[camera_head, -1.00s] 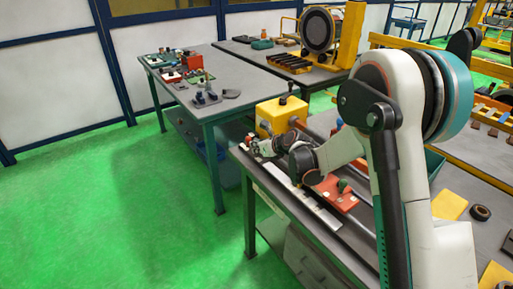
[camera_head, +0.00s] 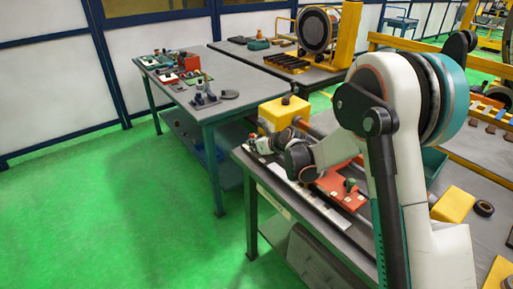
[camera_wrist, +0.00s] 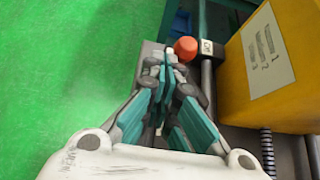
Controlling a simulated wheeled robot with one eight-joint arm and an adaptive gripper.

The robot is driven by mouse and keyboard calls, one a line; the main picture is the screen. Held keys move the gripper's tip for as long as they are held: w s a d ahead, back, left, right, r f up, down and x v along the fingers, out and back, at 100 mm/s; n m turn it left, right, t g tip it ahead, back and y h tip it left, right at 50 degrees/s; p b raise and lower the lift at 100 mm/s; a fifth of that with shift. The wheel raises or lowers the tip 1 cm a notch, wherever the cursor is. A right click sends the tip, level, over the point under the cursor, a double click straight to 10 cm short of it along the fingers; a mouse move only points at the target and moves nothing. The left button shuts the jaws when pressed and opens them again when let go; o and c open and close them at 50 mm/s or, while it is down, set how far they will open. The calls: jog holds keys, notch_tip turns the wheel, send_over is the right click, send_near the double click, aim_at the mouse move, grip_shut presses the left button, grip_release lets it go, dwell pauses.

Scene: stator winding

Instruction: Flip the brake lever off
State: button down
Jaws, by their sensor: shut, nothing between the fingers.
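A round red-orange knob (camera_wrist: 186,48), which looks like the brake lever's end, stands beside a small dark block with a white label (camera_wrist: 207,48) in the wrist view. The label's lettering is too small to read surely. My gripper (camera_wrist: 168,62) is shut and empty, with its teal-and-grey fingers pointing at the knob. The fingertips are just left of and slightly below the knob; I cannot tell whether they touch it. In the head view my gripper (camera_head: 256,144) is low over the near bench's far left corner, beside the yellow box (camera_head: 281,117). The knob is not clear there.
The yellow box (camera_wrist: 275,60) with a printed label stands close right of my gripper, above a threaded rod (camera_wrist: 267,150). A red plate (camera_head: 338,188) lies on the near bench. Green floor (camera_wrist: 70,60) is open to the left. Another bench (camera_head: 232,103) stands behind.

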jog(key=shift+w+a, duration=0.5)
jog(key=shift+w, duration=0.4)
dwell(0.9)
